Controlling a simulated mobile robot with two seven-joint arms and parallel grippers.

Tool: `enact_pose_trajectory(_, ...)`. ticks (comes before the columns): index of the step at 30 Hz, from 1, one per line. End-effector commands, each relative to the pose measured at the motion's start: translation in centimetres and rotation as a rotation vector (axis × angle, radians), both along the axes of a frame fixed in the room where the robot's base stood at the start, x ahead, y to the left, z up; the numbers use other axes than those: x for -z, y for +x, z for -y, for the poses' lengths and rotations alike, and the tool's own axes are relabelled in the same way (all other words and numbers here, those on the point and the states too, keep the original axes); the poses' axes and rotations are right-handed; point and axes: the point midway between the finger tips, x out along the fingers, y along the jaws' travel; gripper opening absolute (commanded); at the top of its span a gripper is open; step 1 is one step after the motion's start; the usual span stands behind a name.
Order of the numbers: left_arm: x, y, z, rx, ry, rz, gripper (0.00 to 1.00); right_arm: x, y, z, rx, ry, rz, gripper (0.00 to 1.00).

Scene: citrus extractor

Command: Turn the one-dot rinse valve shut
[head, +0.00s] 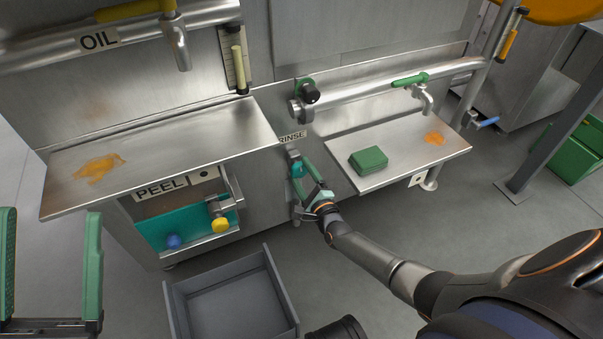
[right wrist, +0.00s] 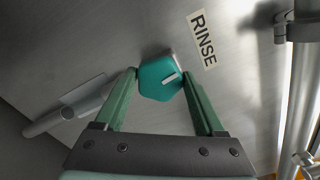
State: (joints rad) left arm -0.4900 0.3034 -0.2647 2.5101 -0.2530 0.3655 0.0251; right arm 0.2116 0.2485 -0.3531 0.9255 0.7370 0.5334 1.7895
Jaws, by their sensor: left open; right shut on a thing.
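The rinse valve has a teal knob (head: 297,170) on the steel front, just under the RINSE label (head: 291,135). In the right wrist view the knob (right wrist: 157,88) is a rounded, many-sided block with a short white bar, slanted in that picture, beside the RINSE label (right wrist: 202,40). No dot is readable there. My right gripper (right wrist: 158,74) has its green fingers on either side of the knob and is shut on it; it also shows in the head view (head: 303,169). My left gripper (head: 50,212) is open and empty at the far left.
A steel shelf (head: 340,178) with a green box (head: 368,160) is right of the valve. Left is the PEEL bay with a yellow knob (head: 220,225). A grey open bin (head: 270,270) stands on the floor below.

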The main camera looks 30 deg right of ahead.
Motion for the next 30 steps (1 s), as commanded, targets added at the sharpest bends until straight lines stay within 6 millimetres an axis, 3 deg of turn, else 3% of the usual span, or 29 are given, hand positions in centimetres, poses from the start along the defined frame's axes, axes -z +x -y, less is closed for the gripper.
enact_pose_trajectory(9,0.00,0.00,-0.01,0.000,0.000,0.000,0.76,0.16,-0.13,-0.01,-0.001,0.121,0.003,0.16)
enact_pose_trajectory(25,0.00,0.00,-0.01,-0.001,0.001,0.000,0.76,0.16,-0.13,-0.04,0.000,0.146,0.005,0.16)
enact_pose_trajectory(26,0.00,0.00,-0.01,-0.001,0.001,0.000,0.76,0.16,-0.13,-0.04,0.000,0.146,0.005,0.73)
enact_pose_trajectory(30,-0.01,0.01,-0.02,-0.001,0.001,0.000,0.76,0.13,-0.11,-0.03,-0.001,0.145,0.005,0.89)
